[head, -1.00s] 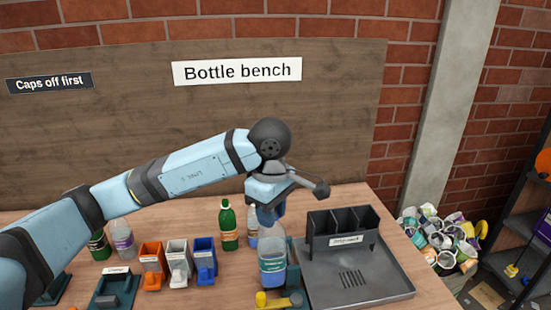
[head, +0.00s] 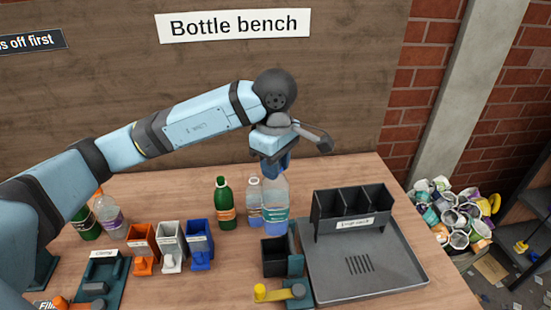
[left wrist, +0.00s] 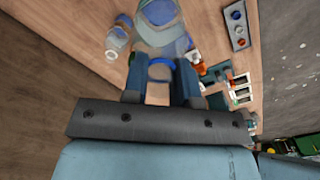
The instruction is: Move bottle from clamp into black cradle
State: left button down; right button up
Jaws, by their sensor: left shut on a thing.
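My left gripper (head: 276,168) is shut on the top of a clear bottle (head: 276,205) with a blue-teal band. In the left wrist view, the fingers (left wrist: 160,82) close around the bottle's upper end, and the body of the bottle is partly hidden. A black rack (head: 352,227) with three open slots, likely the cradle, stands to the right and its slots look empty. My right gripper is out of view.
The rack stands on a grey tray (head: 405,280). A green bottle (head: 224,207) and a clear bottle (head: 254,205) stand close behind and left of the held one. Orange, white and blue bins (head: 200,245) and a dark green fixture (head: 103,275) are further left.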

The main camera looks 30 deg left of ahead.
pick_arm(q)
notch_tip(320, 180, down, 14)
jog(key=b, duration=1.2)
jog(key=shift+w+f, duration=0.1)
jog(key=shift+f, duration=0.5)
jog(key=shift+f+b, duration=0.2)
jog(key=shift+b, duration=0.25)
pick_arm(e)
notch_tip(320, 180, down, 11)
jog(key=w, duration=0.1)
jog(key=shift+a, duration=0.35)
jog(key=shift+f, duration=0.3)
pick_arm(q)
jog(key=shift+b, duration=0.3)
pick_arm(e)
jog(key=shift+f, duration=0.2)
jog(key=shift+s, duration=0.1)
pick_arm(q)
jog(key=shift+f, duration=0.15)
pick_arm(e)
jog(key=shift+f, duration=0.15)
